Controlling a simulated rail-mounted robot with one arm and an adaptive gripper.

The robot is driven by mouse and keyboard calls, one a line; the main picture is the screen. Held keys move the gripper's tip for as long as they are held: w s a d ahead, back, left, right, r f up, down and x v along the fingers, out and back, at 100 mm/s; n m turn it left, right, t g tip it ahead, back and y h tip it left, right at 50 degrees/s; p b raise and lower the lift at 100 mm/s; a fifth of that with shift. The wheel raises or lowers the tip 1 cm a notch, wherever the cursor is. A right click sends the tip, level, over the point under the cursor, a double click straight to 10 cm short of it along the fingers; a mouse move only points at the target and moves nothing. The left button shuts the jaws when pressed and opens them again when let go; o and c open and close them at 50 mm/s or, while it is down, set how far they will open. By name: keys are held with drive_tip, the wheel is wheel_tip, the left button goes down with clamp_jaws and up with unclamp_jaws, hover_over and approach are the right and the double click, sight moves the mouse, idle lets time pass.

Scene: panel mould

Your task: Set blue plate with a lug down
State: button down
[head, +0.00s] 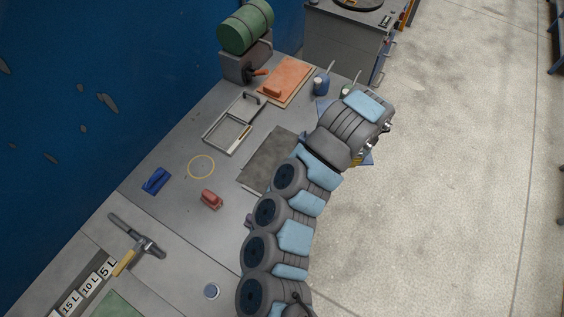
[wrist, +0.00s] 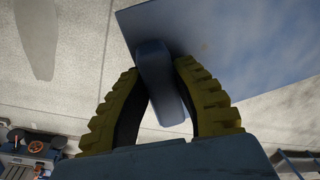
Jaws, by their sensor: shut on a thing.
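The blue plate (wrist: 262,48) fills the upper right of the wrist view, with its lug (wrist: 158,72) between the two yellow ribbed fingers. My gripper (wrist: 158,62) is shut on the lug, and the pale floor shows beyond the plate. In the head view, only corners of the blue plate (head: 322,105) show around my wrist, near the bench's right edge. The plate appears raised, but its height above the bench cannot be told. My arm hides most of the plate and the gripper there.
A dark grey sheet (head: 266,160) lies on the bench left of my arm. An orange plate (head: 292,74), a metal frame (head: 207,136), a yellow ring (head: 201,155), a red block (head: 211,199), a blue item (head: 155,181) and a hammer (head: 137,237) lie around. Clear bench lies between them.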

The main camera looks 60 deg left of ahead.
drive_tip(key=s+a+f+m+b, duration=0.2)
drive_tip(key=s+a+f+m, duration=0.1)
drive_tip(key=s+a, duration=0.8)
drive_tip(key=m+b, duration=0.2)
drive_tip(key=m, duration=0.2)
approach(260, 183)
drive_tip(key=shift+t, duration=0.3)
drive_tip(key=s+f, duration=0.1)
drive_tip(key=s+f+b, duration=0.1)
drive_tip(key=f, duration=0.1)
drive_tip(key=s+d+f, duration=0.1)
drive_tip(key=f, duration=0.1)
drive_tip(key=shift+s+d+f, duration=0.1)
drive_tip(key=shift+s+f, duration=0.1)
drive_tip(key=shift+f, duration=0.2)
drive_tip(key=shift+w+a+r+b, duration=0.1)
drive_tip(key=shift+w+a, duration=0.25)
drive_tip(key=shift+w, duration=0.25)
drive_tip(key=shift+w+a+b, duration=0.1)
drive_tip(key=shift+w+a, duration=0.25)
drive_tip(key=shift+w, duration=0.3)
drive_tip(key=shift+w+a+r+b, duration=0.1)
drive_tip(key=shift+w+a, duration=0.25)
drive_tip(key=shift+w, duration=0.25)
drive_tip(key=shift+s+f, duration=0.15)
drive_tip(key=shift+f, duration=0.55)
